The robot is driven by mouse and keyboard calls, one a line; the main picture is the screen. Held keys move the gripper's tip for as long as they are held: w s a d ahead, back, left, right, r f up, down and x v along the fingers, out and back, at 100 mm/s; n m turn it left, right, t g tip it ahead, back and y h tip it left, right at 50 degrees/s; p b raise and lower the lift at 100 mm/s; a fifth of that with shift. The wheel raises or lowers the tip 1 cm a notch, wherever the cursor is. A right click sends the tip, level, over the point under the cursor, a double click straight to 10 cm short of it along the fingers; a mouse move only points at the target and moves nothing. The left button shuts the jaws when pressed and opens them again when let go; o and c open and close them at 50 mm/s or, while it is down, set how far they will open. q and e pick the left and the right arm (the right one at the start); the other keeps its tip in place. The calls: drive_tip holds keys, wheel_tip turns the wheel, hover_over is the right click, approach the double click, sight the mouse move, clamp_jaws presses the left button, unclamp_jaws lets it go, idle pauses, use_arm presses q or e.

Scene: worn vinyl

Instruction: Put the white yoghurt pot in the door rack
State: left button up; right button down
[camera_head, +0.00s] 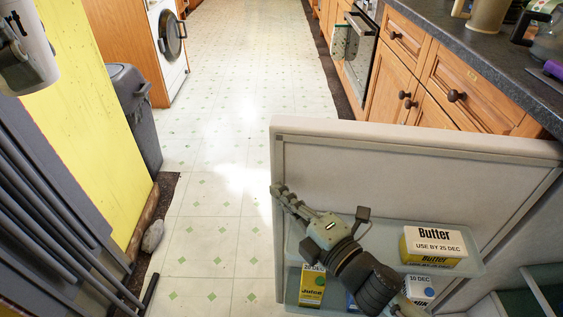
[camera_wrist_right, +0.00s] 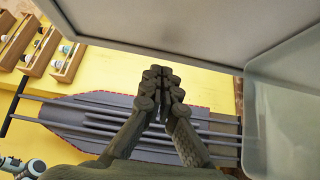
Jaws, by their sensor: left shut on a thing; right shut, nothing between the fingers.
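The white yoghurt pot (camera_head: 36,40) shows at the top left corner of the head view, cut off by the picture edge, with part of its dark lettering visible. My left gripper (camera_head: 14,54) is shut on it; most of that gripper is out of the picture. The door rack (camera_head: 379,238) is a see-through shelf on the inside of the open fridge door (camera_head: 400,165).
A butter pack (camera_head: 433,246) stands at the right of the rack. A juice carton (camera_head: 312,286) and a second carton (camera_head: 418,288) stand lower down. My right arm covers the middle of the rack.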

drive_tip(key=shift+w+d, duration=0.1)
drive_tip(key=shift+w, duration=0.45)
